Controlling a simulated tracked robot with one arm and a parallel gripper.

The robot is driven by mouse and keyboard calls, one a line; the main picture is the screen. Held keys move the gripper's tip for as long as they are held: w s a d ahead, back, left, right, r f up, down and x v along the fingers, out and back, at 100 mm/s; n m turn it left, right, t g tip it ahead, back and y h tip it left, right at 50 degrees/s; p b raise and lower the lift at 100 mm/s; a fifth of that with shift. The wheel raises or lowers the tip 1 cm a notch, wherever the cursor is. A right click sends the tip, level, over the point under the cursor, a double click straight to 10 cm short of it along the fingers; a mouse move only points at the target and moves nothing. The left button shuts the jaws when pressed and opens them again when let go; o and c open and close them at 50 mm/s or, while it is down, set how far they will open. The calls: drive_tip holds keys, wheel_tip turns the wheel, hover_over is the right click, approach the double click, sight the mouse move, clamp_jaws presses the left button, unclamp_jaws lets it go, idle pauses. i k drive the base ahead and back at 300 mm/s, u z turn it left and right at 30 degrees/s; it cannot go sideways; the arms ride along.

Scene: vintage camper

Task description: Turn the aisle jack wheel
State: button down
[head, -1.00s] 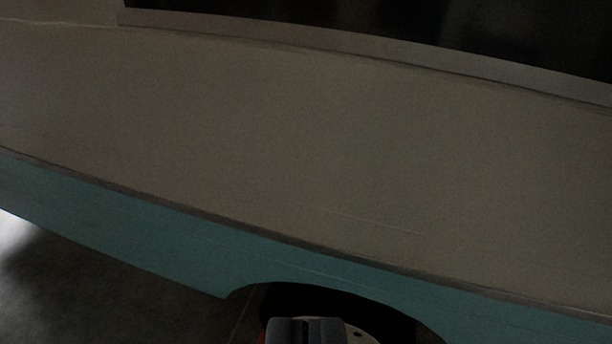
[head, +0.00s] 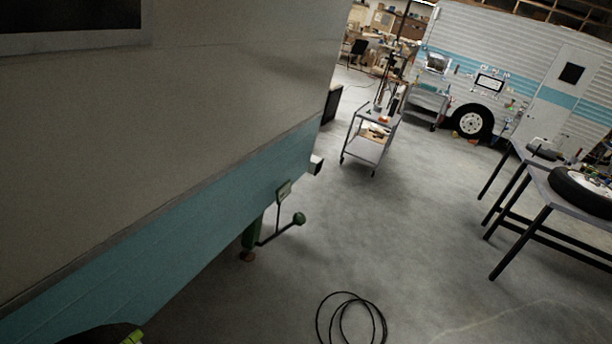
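A green jack (head: 252,234) stands under the front end of the near cream and teal camper (head: 190,190), in the left half of the head view. Its brownish foot (head: 247,256) is on or close to the floor. A thin arm runs from it to a green round knob or small wheel (head: 299,219) on the right, seen too small to tell which. A small green plate (head: 284,190) sits above it against the teal band. Nothing visible touches the jack.
A black cable coil (head: 350,318) lies on the floor in front. A metal cart (head: 365,151) stands behind, and a table (head: 575,200) with a tire (head: 585,190) is at right. A second camper (head: 520,75) stands farther back. The middle floor is clear.

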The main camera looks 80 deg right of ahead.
sight(300, 219)
drive_tip(key=z, duration=2.35)
